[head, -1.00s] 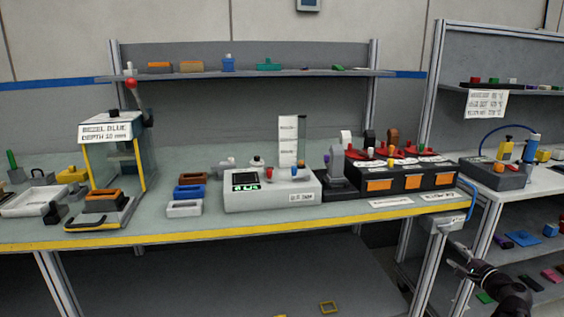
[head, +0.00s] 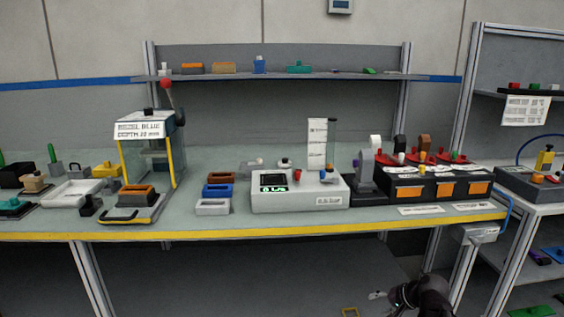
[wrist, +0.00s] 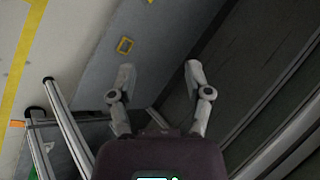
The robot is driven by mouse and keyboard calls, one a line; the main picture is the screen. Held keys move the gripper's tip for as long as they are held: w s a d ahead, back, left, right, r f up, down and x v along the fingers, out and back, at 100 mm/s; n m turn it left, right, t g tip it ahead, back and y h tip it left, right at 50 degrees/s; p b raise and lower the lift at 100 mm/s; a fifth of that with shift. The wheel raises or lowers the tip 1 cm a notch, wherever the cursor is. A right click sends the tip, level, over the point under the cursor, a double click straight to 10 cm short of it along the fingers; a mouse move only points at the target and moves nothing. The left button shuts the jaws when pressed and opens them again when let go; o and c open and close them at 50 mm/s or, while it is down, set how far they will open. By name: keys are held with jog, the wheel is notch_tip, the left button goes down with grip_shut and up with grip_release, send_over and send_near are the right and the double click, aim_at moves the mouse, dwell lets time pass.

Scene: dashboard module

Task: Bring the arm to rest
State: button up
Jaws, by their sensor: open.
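My gripper (wrist: 158,80) shows in the wrist view with its two fingers spread apart and nothing between them. It points down toward the floor and the low grey panel beneath the bench. In the head view my gripper (head: 383,300) is at the bottom right, below the yellow front edge of the workbench (head: 300,232). The end of my arm shows dark there, cut off by the lower edge of the picture. It appears apart from the bench, its legs and everything on it.
A bench leg (head: 465,275) stands to the right of my gripper, with a grey box (head: 475,233) above it. A yellow frame (wrist: 125,46) lies below in the wrist view. The press (head: 150,165) and the white device (head: 300,195) stand on the bench top.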

jog(key=s+a+f+n+g+h, duration=0.4)
jog(key=s+a+n+g+h, duration=0.25)
jog(key=s+a, duration=0.4)
notch_tip(320, 180, up, 29)
jog(key=w+a+p, duration=0.1)
jog(key=p, duration=2.8)
jog(key=shift+w+n, duration=0.35)
jog(key=shift+w, duration=0.05)
